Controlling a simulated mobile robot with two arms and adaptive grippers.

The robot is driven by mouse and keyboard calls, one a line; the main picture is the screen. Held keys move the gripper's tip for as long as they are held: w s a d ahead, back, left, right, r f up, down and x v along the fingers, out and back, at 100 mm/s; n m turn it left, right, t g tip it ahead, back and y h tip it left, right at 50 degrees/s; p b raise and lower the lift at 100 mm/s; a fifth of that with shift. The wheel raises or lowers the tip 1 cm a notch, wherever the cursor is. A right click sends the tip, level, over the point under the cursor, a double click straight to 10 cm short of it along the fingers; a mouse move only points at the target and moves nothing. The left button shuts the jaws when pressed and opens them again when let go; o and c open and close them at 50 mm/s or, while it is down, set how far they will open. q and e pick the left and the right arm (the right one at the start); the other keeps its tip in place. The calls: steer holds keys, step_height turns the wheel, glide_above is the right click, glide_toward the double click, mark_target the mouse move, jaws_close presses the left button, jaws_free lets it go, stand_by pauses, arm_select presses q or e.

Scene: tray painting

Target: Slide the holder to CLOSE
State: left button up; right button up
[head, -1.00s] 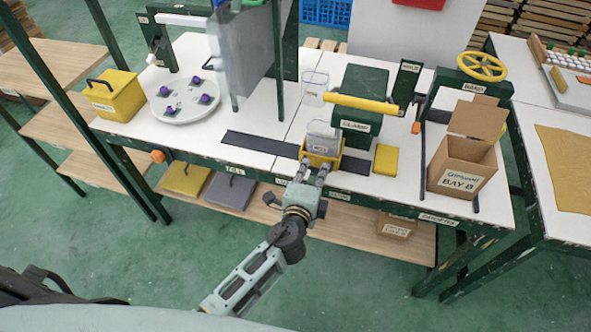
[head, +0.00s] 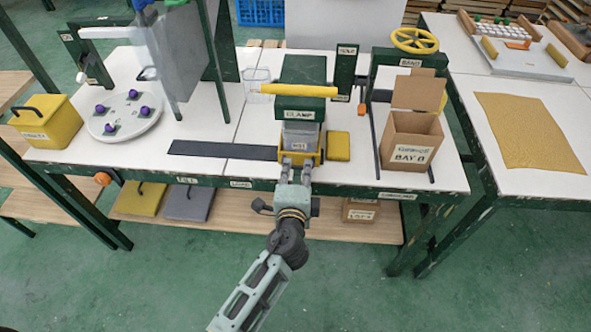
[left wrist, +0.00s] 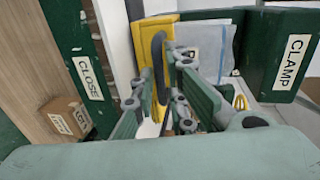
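The holder (head: 316,159) is a yellow carrier with a clear bag or box labelled in it. It sits at the right part of the dark rail (head: 215,149), in front of the green CLAMP block (head: 298,103). My left gripper (head: 294,172) reaches its front from the table edge. In the left wrist view, the gripper (left wrist: 161,78) has its fingers on both sides of the holder's black handle (left wrist: 158,45), closed on it. The CLOSE label (left wrist: 91,78) is on the green table edge beside the holder. My right gripper is not in view.
A yellow block (head: 339,146) lies just right of the holder. A cardboard box labelled BAY B (head: 408,150) stands farther right. A round white tray (head: 122,118) with purple-topped pieces is at the left. The rail left of the holder is clear.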

arm_select(q)
steer(key=o, duration=0.3)
steer(key=shift+s+d+f, duration=0.15)
steer(key=shift+s+f, duration=0.05)
steer(key=shift+f, duration=0.1)
steer(key=shift+w+r, duration=0.1)
steer(key=v, duration=1.2)
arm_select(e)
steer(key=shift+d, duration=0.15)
